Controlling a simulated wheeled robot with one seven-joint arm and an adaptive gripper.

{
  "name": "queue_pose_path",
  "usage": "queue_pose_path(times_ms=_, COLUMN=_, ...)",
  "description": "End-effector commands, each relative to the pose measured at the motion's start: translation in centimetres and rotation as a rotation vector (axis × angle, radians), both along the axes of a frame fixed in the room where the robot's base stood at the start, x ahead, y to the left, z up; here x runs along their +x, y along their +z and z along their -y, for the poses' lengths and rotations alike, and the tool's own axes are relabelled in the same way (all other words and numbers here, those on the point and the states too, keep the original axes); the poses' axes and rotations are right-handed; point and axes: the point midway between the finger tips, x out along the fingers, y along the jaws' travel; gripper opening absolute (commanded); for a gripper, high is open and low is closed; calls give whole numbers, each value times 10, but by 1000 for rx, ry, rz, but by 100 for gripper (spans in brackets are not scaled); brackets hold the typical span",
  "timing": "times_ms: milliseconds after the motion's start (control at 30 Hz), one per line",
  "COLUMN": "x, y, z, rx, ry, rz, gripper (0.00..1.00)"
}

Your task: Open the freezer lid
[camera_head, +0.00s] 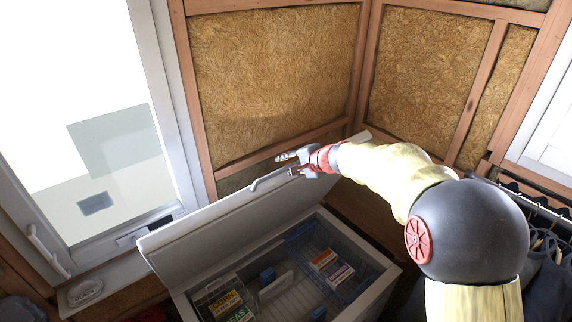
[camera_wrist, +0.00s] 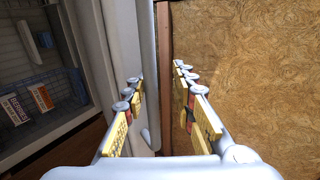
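The freezer lid (camera_head: 200,238) is raised and tilted steeply, with its inner side facing into the room. Its handle (camera_head: 268,180) is a pale bar along the upper edge. My gripper (camera_head: 287,164) is at the right end of this handle, with its fingers apart. In the wrist view, my gripper (camera_wrist: 157,75) is open, and the handle (camera_wrist: 147,60) runs lengthwise between the two fingers, nearer the left one. I cannot tell whether a finger touches it. The lid (camera_wrist: 116,45) lies just left of the fingers. The freezer (camera_head: 362,301) stands open below.
Inside the freezer are food boxes (camera_head: 323,261) and baskets. A wood-framed insulation wall (camera_head: 275,75) stands close behind the lid. A bright glazed door (camera_head: 95,110) is at left. Dark clothes on a rack (camera_head: 545,285) are at right.

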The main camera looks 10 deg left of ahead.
Motion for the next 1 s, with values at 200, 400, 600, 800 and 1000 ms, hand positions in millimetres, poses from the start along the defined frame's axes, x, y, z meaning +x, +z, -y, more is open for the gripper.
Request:
queue_pose_path(times_ms=200, x=-19, y=28, z=27, rx=3, ry=-3, rz=9, gripper=23)
queue_pose_path(times_ms=400, x=-39, y=48, z=53, rx=2, ry=-2, rz=7, gripper=23)
queue_pose_path(times_ms=600, x=-52, y=60, z=69, rx=2, ry=-1, rz=4, gripper=23)
queue_pose_path(times_ms=800, x=-56, y=62, z=73, rx=1, ry=-1, rz=2, gripper=23)
queue_pose_path(times_ms=1000, x=-56, y=62, z=73, rx=1, ry=-1, rz=2, gripper=23)
